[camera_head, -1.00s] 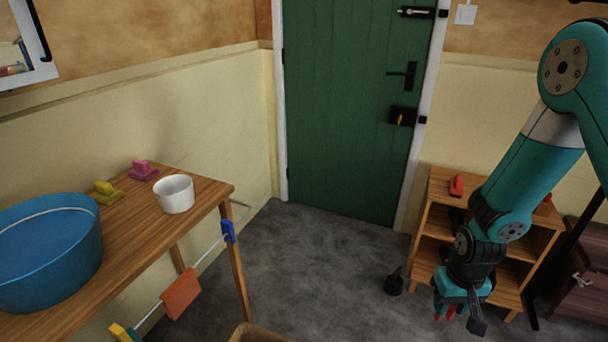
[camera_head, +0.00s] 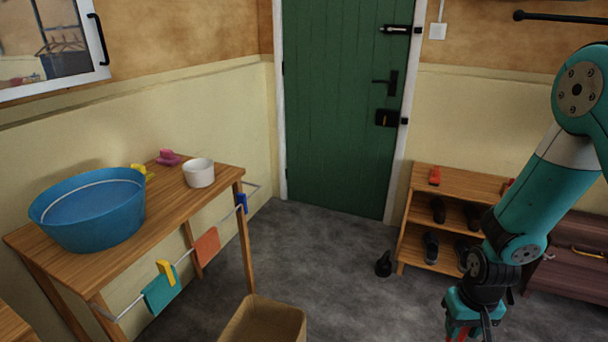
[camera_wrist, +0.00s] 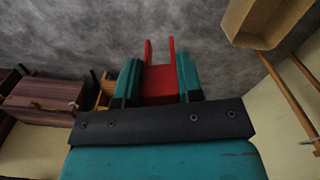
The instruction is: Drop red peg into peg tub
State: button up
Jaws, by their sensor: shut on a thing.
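My gripper (camera_wrist: 158,88) is shut on a red peg (camera_wrist: 160,82), whose two prongs point away from the jaws in the wrist view. In the head view my gripper (camera_head: 466,328) hangs low at the bottom right, with a bit of red at its tip. A small white tub (camera_head: 199,174), which looks like the peg tub, stands on the wooden table (camera_head: 178,208) at the left. My gripper is far to the right of it. The inside of the tub is mostly hidden.
A blue basin (camera_head: 92,222) and pink (camera_head: 168,158) and yellow things are on the table. A front rail carries cloths, a yellow peg (camera_head: 166,270) and a blue peg (camera_head: 242,203). A brown box (camera_head: 262,322) stands on the floor. A shoe shelf (camera_head: 410,215) is at the right.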

aim_at(206, 180)
jog(key=u, duration=1.05)
jog(key=i, duration=0.95)
jog(key=z, duration=0.05)
